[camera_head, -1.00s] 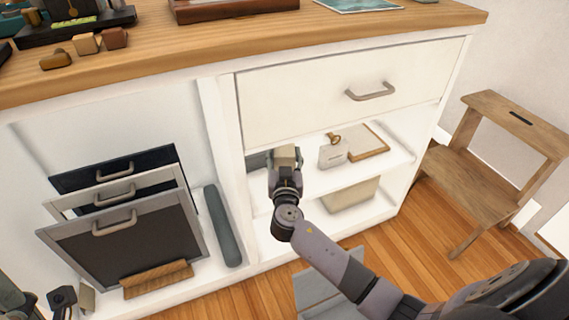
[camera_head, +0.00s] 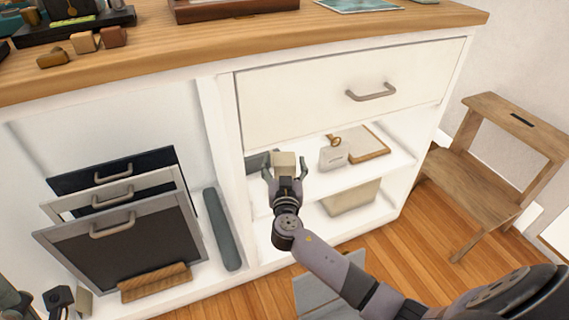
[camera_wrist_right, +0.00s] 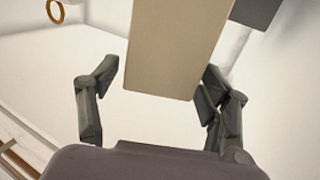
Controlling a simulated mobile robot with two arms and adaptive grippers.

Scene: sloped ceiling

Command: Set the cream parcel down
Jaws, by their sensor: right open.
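The cream parcel (camera_head: 285,162) is a small box on the upper open shelf (camera_head: 312,182) under the drawer. In the right wrist view the parcel (camera_wrist_right: 175,45) appears as a long beige block in front of the palm. My right gripper (camera_head: 285,172) is open, with its fingers spread around the near end of the parcel. In the wrist view there is a gap at the left finger, while the right finger is close to the parcel's side; I cannot tell whether it touches. The parcel's underside is hidden. My left gripper does not show clearly.
A white tag-like item (camera_head: 333,158) and a wooden board (camera_head: 369,143) lie right of the parcel. A dark grey box (camera_head: 258,160) is just left of it. A beige bin (camera_head: 350,197) stands on the lower shelf. A wooden step chair (camera_head: 490,170) stands at right.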

